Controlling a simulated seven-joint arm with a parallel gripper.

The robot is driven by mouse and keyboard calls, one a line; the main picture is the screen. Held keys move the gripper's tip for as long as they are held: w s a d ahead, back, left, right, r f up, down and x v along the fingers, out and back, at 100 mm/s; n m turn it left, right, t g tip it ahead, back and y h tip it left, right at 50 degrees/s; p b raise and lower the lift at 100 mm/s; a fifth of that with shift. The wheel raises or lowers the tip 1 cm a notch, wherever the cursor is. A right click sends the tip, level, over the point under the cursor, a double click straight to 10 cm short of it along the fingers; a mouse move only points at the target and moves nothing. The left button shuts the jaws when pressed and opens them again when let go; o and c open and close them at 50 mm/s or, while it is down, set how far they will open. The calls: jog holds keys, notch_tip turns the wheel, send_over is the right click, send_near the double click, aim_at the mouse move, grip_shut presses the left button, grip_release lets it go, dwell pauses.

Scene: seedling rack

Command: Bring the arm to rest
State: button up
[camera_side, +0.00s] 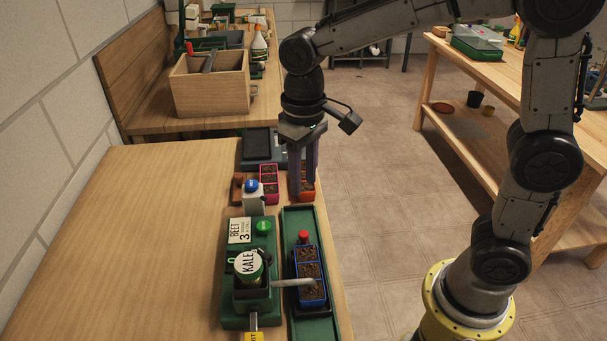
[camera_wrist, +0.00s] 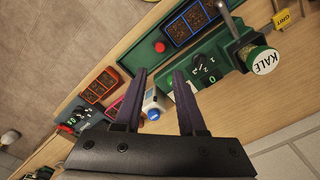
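My gripper (camera_side: 303,192) hangs fingers-down above the far right part of the wooden bench. In the wrist view my gripper (camera_wrist: 158,72) has two dark fingers wide apart, with nothing held between them. In the side view the fingers overlap an orange soil tray (camera_side: 307,196), partly hidden behind them; I cannot tell the exact height between them. The orange tray also shows left of the fingers in the wrist view (camera_wrist: 94,92).
A white item with a blue top (camera_side: 253,199) and a pink tray (camera_side: 269,184) stand nearby. Closer are a green seeder with a KALE jar (camera_side: 249,265) and a blue soil tray (camera_side: 310,276) on a green strip. The bench's left part (camera_side: 130,240) is clear.

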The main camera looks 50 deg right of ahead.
jog(key=s+d+r+m+t, duration=0.1)
jog(key=s+d+r+t, duration=0.2)
jog(key=s+d+r, duration=0.35)
jog(key=s+d+f+n+t, duration=0.1)
jog(key=s+d+f+t, duration=0.1)
jog(key=s, duration=0.8)
jog(key=shift+d+f+t, duration=0.15)
jog(key=shift+f+t, duration=0.15)
jog(key=shift+f, duration=0.2)
jog(key=shift+s, duration=0.1)
jog(key=shift+c, duration=0.2)
dwell(0.5)
